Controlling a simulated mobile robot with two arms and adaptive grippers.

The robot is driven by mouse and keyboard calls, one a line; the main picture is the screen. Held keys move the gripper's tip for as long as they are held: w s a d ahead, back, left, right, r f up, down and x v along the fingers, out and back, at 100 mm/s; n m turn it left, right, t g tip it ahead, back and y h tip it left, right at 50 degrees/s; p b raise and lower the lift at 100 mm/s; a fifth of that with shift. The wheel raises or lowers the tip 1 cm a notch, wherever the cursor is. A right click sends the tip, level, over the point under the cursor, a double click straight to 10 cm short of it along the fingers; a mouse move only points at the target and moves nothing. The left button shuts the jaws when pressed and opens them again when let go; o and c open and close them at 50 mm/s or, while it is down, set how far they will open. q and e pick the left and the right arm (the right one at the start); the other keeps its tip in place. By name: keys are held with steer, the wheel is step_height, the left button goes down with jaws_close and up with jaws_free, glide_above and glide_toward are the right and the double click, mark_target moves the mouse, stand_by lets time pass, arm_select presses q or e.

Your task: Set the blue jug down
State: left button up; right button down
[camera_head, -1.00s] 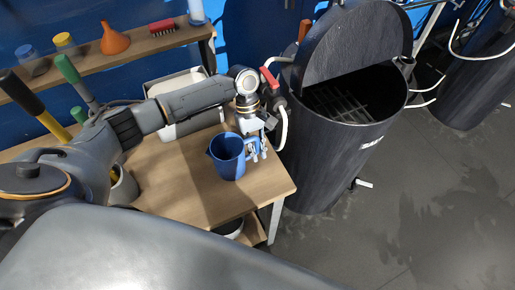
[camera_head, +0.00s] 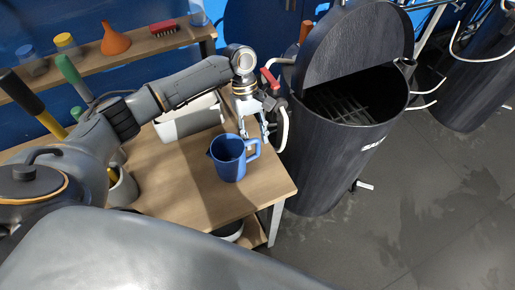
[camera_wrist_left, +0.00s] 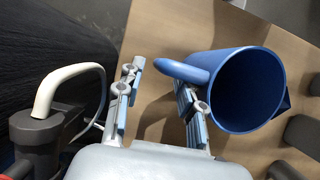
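The blue jug (camera_head: 229,160) stands upright on the wooden table (camera_head: 185,185), its handle toward the right. In the left wrist view the jug (camera_wrist_left: 245,88) shows its open, empty-looking mouth. My left gripper (camera_head: 254,130) is at the handle side of the jug, just behind and above the handle. In the left wrist view the gripper (camera_wrist_left: 160,95) has its fingers spread wide with nothing between them; the handle end lies by the right finger. I cannot tell whether that finger touches it. My right gripper is in neither view.
A dark cylindrical tank (camera_head: 335,140) with a raised lid stands right of the table, close to my left gripper, with a red-handled valve (camera_head: 270,79). A pale bin (camera_head: 190,122) is behind the jug. A shelf (camera_head: 140,48) holds an orange funnel (camera_head: 115,40). The table front is clear.

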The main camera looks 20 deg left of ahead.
arm_select(q)
steer(key=v, duration=0.6)
steer(key=shift+r, duration=0.35)
steer(key=shift+w+a, duration=0.1)
stand_by(0.8)
